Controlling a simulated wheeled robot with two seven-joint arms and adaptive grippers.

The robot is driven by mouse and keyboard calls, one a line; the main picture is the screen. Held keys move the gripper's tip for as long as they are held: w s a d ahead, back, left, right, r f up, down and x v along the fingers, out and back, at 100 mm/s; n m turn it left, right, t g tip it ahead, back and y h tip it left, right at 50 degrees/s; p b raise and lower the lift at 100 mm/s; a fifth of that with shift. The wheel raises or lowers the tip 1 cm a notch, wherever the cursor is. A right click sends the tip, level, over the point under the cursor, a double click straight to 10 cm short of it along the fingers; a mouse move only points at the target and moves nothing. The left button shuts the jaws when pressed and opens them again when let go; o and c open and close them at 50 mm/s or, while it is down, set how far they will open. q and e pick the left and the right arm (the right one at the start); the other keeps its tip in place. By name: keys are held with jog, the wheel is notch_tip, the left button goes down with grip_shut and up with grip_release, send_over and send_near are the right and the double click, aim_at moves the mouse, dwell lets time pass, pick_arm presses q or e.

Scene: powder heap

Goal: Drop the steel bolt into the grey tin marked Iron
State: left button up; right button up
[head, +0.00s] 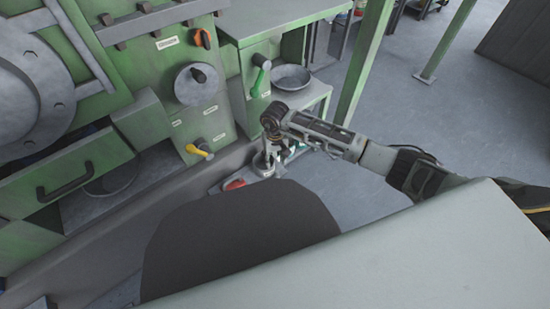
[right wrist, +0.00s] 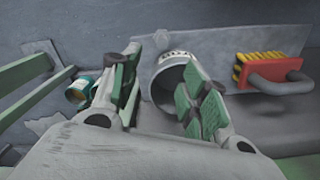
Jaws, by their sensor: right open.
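A grey tin (right wrist: 170,76) with a pale label lies in front of my right gripper in the right wrist view, its dark round mouth showing. The lettering is too small to read surely. In the head view my right gripper (head: 278,158) hangs low beside the bench, near the grey tin (head: 262,161). In the right wrist view the right gripper (right wrist: 160,84) is open, with green-padded fingers either side of the tin's mouth. A small grey hexagonal shape (right wrist: 161,40) shows just beyond the tin; I cannot tell if it is the steel bolt. My left gripper is out of view.
A teal tin (right wrist: 82,90) is at the left, by green rails. In the head view the green machine (head: 190,110) stands left, a grey bowl (head: 291,77) sits on a shelf, and a green post (head: 365,60) rises behind.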

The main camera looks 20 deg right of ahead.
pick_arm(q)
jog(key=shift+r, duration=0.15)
pick_arm(e)
jog(key=shift+r, duration=0.2)
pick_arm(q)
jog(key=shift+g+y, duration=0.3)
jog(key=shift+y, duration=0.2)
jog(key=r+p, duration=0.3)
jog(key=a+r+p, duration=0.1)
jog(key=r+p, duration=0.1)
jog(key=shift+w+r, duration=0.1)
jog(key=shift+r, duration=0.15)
pick_arm(e)
notch_tip(320, 180, up, 13)
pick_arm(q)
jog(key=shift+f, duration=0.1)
pick_arm(e)
jog(key=shift+f, duration=0.1)
jog(key=shift+s, duration=0.1)
